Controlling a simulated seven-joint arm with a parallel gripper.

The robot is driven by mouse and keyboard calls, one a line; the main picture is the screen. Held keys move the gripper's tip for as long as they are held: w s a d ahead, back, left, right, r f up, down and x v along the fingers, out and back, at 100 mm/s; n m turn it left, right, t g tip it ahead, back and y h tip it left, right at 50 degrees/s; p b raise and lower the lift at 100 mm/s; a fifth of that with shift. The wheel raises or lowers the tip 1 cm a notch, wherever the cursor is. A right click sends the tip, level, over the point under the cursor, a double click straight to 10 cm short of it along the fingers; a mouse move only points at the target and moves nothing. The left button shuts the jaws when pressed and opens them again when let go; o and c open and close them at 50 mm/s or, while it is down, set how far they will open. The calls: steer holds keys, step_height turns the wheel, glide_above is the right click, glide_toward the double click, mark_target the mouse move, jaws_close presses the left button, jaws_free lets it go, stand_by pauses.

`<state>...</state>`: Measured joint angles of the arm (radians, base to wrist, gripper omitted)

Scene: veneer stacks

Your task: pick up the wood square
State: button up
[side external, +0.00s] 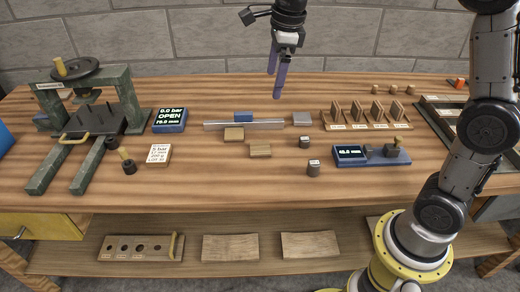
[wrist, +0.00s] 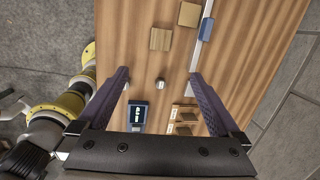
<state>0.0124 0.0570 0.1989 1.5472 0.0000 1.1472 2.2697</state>
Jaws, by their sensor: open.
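Two small light-brown wood squares lie flat on the bench. One wood square (side external: 260,150) is nearer the front and also shows near the top of the wrist view (wrist: 160,39). The other wood square (side external: 234,134) lies beside the metal rail and also shows in the wrist view (wrist: 189,14). I cannot tell which one the task names. My gripper (side external: 276,86) is open and empty, well above the bench behind the squares. In the wrist view its purple fingers (wrist: 158,76) are wide apart, with both squares beyond the fingertips.
A metal rail (side external: 215,125) with a blue block (side external: 243,117) runs behind the squares. Two small grey cylinders (side external: 304,142) (side external: 313,168) stand to their right. A blue gauge (side external: 350,154), upright wood pieces (side external: 375,110) and a green press (side external: 125,95) stand around.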

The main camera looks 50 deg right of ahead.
steer(key=g, duration=0.2)
glide_above(260, 148)
step_height(260, 148, down, 8)
steer(key=shift+m, duration=0.3)
step_height(260, 148, down, 9)
steer(key=shift+f, duration=3.4)
steer(key=shift+c, duration=0.2)
steer(key=c, duration=1.2)
steer(key=shift+r, duration=0.2)
